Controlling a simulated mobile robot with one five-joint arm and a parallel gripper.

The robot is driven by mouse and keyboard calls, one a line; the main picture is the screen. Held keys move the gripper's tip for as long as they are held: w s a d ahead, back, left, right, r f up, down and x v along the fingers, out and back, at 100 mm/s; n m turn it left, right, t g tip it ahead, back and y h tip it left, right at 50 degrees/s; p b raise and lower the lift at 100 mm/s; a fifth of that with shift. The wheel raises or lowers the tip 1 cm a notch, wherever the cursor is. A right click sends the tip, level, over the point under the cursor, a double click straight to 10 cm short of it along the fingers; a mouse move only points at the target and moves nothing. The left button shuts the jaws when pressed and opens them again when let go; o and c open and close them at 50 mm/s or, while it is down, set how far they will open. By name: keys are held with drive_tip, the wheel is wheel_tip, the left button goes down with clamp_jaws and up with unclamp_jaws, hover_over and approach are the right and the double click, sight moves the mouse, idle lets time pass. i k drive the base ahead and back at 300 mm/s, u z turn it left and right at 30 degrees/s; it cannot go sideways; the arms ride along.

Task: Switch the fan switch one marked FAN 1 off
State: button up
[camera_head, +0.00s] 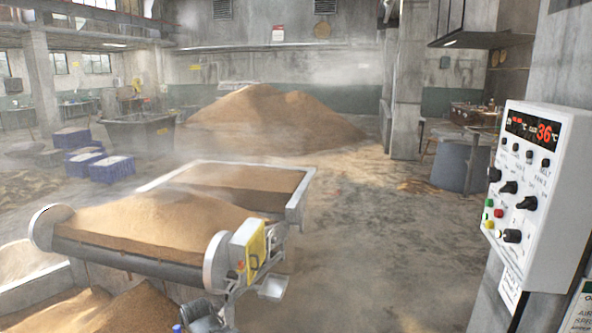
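A white control box (533,190) is mounted on a grey pillar at the right edge, turned at an angle to me. A red lit display reading 36 °C (532,130) is at its top. Below it is a row of small dark switches (530,154) with small labels. The label under the rightmost seems to read BELT. I cannot read which one is FAN 1, or tell any switch's position. Larger black knobs (509,187) are lower down. Small green, red and yellow buttons (498,213) are along the lower left of the face. I cannot make out my gripper.
A conveyor (130,246) heaped with grain stands at lower left, with a yellow-sided box (248,248) at its end. A large grain pile (262,122) lies behind. Blue crates (84,160) stand at left. A grey drum (455,166) stands behind the control box. The middle floor is clear.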

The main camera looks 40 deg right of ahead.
sight(495, 174)
drive_tip(key=k, duration=1)
drive_tip(key=z, duration=1)
drive_tip(key=i, duration=1.45)
drive_tip(key=u, duration=1.5)
